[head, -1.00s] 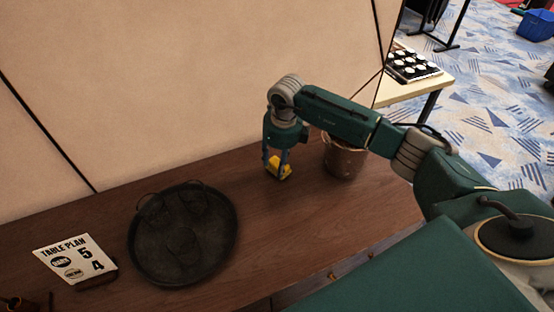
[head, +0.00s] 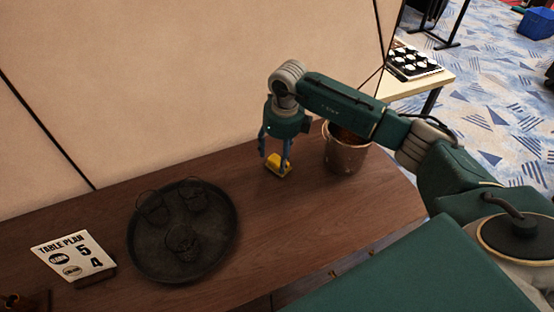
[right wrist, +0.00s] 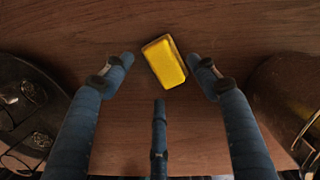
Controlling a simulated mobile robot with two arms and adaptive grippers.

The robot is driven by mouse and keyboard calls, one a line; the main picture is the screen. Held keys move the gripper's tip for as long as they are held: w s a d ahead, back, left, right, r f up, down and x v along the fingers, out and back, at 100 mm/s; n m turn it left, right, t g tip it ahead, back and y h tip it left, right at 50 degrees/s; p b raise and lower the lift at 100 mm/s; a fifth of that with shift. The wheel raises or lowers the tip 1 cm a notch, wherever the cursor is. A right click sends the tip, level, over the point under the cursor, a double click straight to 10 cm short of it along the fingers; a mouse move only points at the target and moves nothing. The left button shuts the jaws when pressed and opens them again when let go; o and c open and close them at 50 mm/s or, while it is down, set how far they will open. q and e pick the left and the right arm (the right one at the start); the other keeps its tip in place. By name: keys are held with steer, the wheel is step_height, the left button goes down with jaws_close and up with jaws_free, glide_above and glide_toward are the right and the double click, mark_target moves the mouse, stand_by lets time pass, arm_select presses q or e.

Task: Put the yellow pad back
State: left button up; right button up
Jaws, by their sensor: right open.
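The yellow pad (head: 279,164) lies on the wooden table, just below my right gripper (head: 274,158). It also shows in the right wrist view (right wrist: 164,62), lying at a slant between and a little beyond the tips of my open fingers. My right gripper (right wrist: 160,62) is open, with its fingers spread on either side of the pad and nothing held. A bucket-like pot (head: 345,156) stands on the table just right of the gripper. My left gripper is not in view.
A dark round tray (head: 150,262) holding several dark glasses or cups sits left of the pad. A table plan sign (head: 74,257) stands at the far left. A beige panel wall (head: 190,80) rises behind the table.

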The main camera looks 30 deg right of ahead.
step_height(320, 180, up, 10)
steer(key=s+b, duration=0.1)
steer(key=b, duration=0.1)
steer(key=shift+d+f+b, duration=0.2)
steer(key=shift+f+b, duration=0.05)
steer(key=shift+b, duration=0.05)
